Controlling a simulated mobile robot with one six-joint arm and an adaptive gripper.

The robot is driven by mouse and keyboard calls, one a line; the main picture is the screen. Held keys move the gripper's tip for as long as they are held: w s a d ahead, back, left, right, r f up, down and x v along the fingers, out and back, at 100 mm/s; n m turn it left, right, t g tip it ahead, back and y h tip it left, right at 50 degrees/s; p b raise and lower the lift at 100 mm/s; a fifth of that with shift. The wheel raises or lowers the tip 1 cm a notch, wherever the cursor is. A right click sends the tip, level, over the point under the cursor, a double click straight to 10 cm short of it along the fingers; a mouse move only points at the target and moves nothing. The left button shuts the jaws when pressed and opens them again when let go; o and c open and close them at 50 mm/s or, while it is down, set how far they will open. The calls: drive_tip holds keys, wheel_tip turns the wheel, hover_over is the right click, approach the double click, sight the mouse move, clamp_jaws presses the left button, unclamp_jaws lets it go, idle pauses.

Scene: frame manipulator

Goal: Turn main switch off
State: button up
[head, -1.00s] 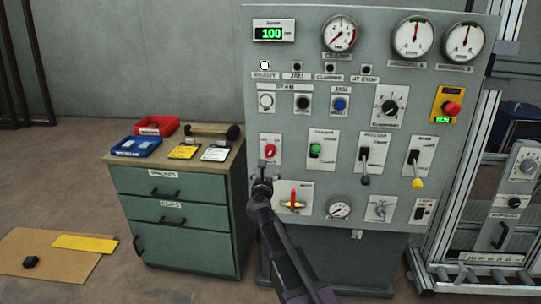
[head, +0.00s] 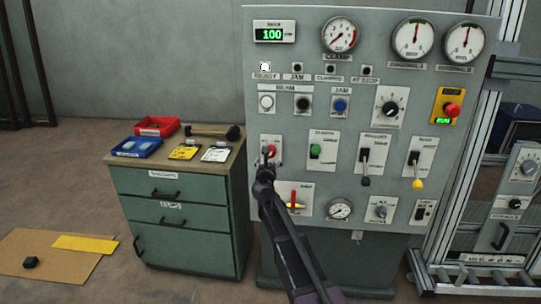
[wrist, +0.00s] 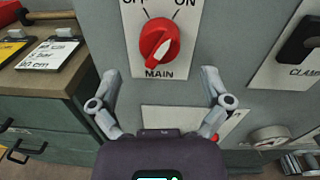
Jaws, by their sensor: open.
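The main switch (wrist: 160,45) is a red rotary knob with a white pointer on a white plate marked OFF at left, ON at right and MAIN below. Its pointer is tilted up and right, towards ON. It also shows in the head view (head: 272,150), partly covered by my gripper (head: 266,160). In the wrist view my gripper (wrist: 160,76) is open and empty. Its two fingers are spread wide, one to each side of the MAIN plate's lower edge, with the knob above and between them. I see no finger touching the knob.
A green drawer cabinet (head: 178,232) with trays, cards and a hammer-like tool stands at left. An emergency button (head: 452,109) is further right.

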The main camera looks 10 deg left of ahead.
sight(270, 156)
drive_tip(key=shift+w, duration=2.4)
drive_tip(key=c, duration=1.2)
